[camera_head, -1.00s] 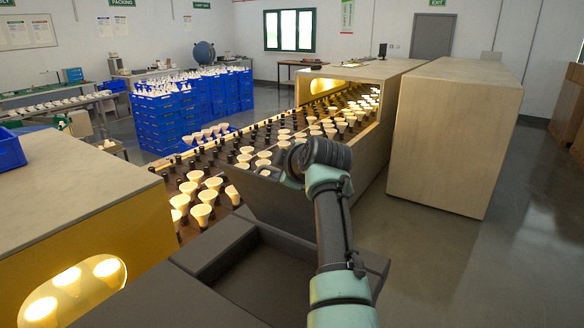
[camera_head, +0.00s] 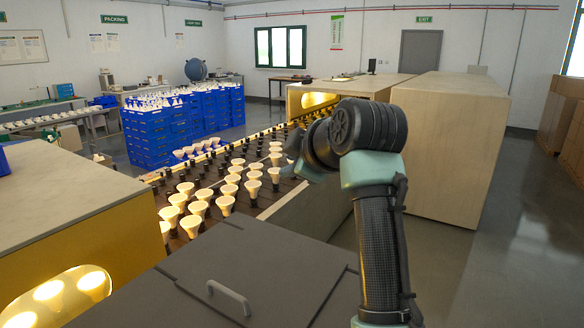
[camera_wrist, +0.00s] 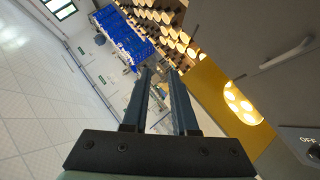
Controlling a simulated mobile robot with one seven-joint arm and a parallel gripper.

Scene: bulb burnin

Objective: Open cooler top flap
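The cooler is a dark grey box at the bottom of the head view. Its top flap (camera_head: 275,268) lies flat and shut, with a pale bar handle (camera_head: 229,297) on it. In the wrist view, a dark grey panel (camera_wrist: 245,35) with a similar bar handle (camera_wrist: 287,54) fills the upper right. My gripper (camera_wrist: 160,72) shows two dark fingers with an empty gap between them. It is clear of the handle, which lies to its right in the wrist view. In the head view my gripper is mostly hidden behind my arm's wrist.
A conveyor (camera_head: 262,200) of several upright bulbs runs behind the flap. A yellow-sided cabinet (camera_head: 120,245) with lit windows stands left. Wooden cabinets (camera_head: 455,150) stand right, and stacked blue crates (camera_head: 165,135) at the back. Open floor (camera_head: 500,270) lies at right.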

